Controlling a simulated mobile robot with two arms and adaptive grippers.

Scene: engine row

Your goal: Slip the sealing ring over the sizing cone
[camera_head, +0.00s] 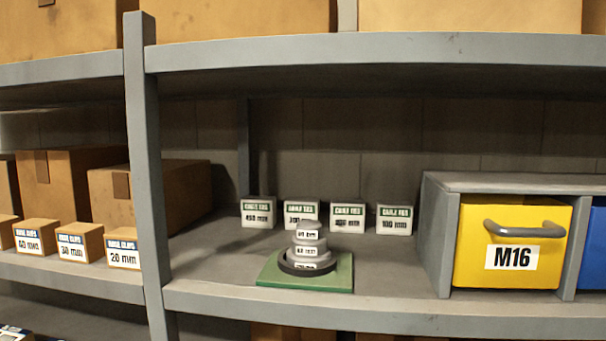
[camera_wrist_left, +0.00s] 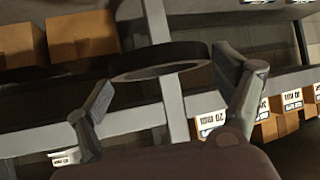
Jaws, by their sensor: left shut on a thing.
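The sizing cone (camera_head: 308,240) is a grey stepped cone with labelled tiers. It stands upright on a green square base (camera_head: 340,282) on the middle shelf. A dark band (camera_head: 290,266) encircles its lowest part; I cannot tell whether it is a separate ring or part of the cone. In the left wrist view, my left gripper (camera_wrist_left: 181,77) is shut on a wide dark ring, the sealing ring (camera_wrist_left: 155,56), which spans between its two fingers. The cone is not recognisable in that view. Neither gripper shows in the head view.
Several small white boxes (camera_head: 348,217) stand behind the cone. A yellow M16 drawer (camera_head: 512,245) in a grey housing is to the right. A shelf post (camera_head: 150,170) and small brown boxes (camera_head: 80,243) are left. Shelf space beside the cone is clear; a shelf edge (camera_head: 360,52) runs above.

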